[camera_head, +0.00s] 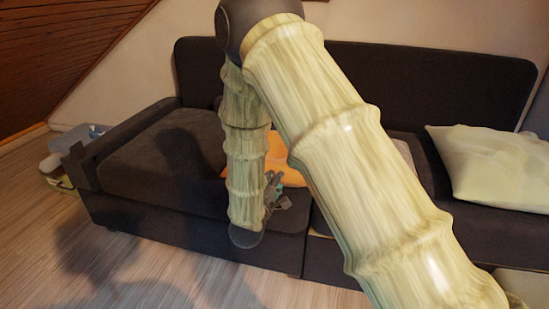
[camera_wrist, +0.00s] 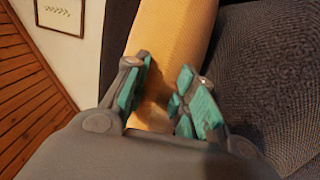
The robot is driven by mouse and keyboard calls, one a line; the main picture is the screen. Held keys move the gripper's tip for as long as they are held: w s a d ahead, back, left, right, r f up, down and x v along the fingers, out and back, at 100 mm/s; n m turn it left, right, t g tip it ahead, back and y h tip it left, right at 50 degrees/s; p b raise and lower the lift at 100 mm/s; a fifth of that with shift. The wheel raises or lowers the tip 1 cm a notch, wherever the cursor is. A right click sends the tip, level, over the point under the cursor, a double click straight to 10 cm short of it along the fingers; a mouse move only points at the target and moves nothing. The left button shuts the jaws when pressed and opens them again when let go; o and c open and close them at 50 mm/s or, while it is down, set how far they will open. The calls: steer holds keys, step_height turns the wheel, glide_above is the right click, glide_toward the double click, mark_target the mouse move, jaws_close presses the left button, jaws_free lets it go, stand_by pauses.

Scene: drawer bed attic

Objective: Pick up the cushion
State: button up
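An orange cushion (camera_head: 291,168) lies on the dark sofa seat, partly hidden behind my arm in the head view. In the wrist view the orange cushion (camera_wrist: 178,40) fills the space ahead of and between my fingers. My gripper (camera_head: 276,188) is at the cushion's near side. In the wrist view my gripper (camera_wrist: 163,98) has its teal finger pads spread apart, with the cushion's surface showing between them. I cannot tell whether either pad touches it. A second, cream cushion (camera_head: 488,165) leans at the sofa's right, away from my gripper.
The dark sofa (camera_head: 150,150) has a backrest behind the cushions and a low left armrest. Containers (camera_head: 75,140) stand on the floor beyond that armrest. The wooden floor (camera_head: 110,265) in front is clear. A framed picture (camera_wrist: 62,15) hangs on the wall.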

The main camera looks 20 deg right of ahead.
jaws_close()
steer(key=shift+r, duration=0.15)
